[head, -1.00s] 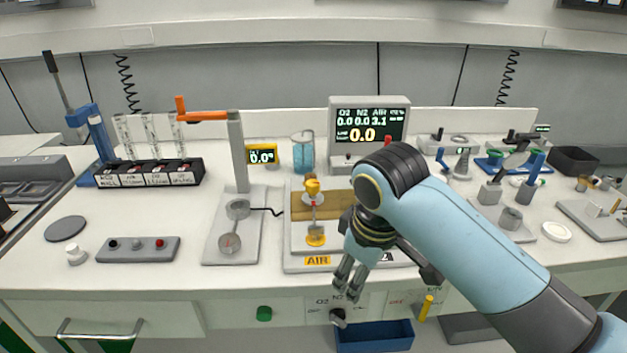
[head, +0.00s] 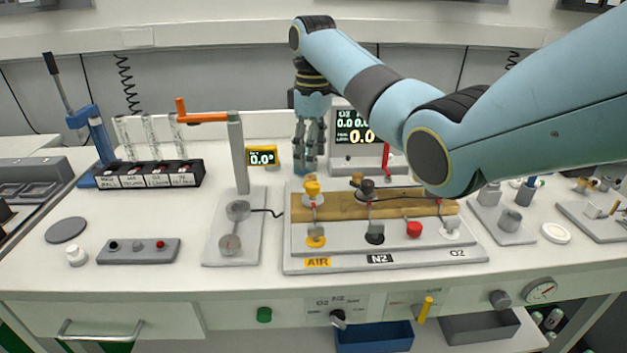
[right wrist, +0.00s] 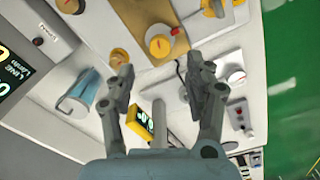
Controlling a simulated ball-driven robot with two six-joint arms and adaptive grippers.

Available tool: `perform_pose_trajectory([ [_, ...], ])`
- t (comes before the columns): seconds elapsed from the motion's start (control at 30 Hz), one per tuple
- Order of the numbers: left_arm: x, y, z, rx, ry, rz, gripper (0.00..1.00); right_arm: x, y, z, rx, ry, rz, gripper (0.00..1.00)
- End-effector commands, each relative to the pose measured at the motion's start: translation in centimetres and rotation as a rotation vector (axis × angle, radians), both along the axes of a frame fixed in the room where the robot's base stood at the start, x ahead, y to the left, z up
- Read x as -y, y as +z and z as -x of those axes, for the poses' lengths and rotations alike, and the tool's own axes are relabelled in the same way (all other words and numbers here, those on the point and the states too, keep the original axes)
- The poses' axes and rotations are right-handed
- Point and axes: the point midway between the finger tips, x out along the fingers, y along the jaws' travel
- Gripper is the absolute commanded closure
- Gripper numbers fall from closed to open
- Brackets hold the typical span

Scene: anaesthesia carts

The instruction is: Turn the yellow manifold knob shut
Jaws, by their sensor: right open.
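The manifold board (head: 290,262) stands on the bench with a wooden strip across it. At its left end, above the AIR label, are an upper yellow knob (head: 312,187) and a lower yellow knob (head: 316,241). I cannot tell which one the task means. My right gripper (head: 309,170) is open and empty, pointing down, just above and behind the upper yellow knob in the head view. In the right wrist view the open fingers (right wrist: 158,80) have a round yellow knob with a red mark (right wrist: 160,44) beyond them, apart from both. My left gripper is out of view.
A dark knob (head: 367,189), a black knob (head: 375,238) and a red knob (head: 413,230) stand right of the yellow ones. A small yellow display (head: 262,157) and a grey post (head: 238,155) stand to the left. The blue beaker (right wrist: 78,92) is close to the gripper.

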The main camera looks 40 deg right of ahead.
Motion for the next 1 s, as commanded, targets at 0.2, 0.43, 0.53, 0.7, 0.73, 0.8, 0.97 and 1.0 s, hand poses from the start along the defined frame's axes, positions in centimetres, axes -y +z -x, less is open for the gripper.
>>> perform_pose_trajectory([
  [0.2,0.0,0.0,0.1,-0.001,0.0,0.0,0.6,0.0,-4.4,0.1,-0.003,-0.001,0.001,0.47],
  [0.43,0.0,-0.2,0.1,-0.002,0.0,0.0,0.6,0.0,-6.9,0.0,0.001,0.0,0.001,0.47],
  [0.53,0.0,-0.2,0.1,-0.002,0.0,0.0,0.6,0.0,-7.2,0.0,0.001,0.0,0.002,0.47],
  [0.7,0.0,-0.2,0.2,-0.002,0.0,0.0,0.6,0.0,-7.2,0.0,0.002,0.0,0.001,0.47],
  [0.73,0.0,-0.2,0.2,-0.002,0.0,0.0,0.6,0.0,-7.2,0.0,0.002,0.0,0.001,0.47],
  [0.8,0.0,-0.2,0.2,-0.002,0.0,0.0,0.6,0.0,-7.2,0.0,0.002,0.0,0.001,0.53],
  [0.97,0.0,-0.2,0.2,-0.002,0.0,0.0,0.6,0.0,-7.2,0.0,0.002,-0.001,0.001,0.74],
  [1.0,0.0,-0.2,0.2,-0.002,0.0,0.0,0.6,0.0,-7.2,0.0,0.001,-0.001,0.002,0.79],
])
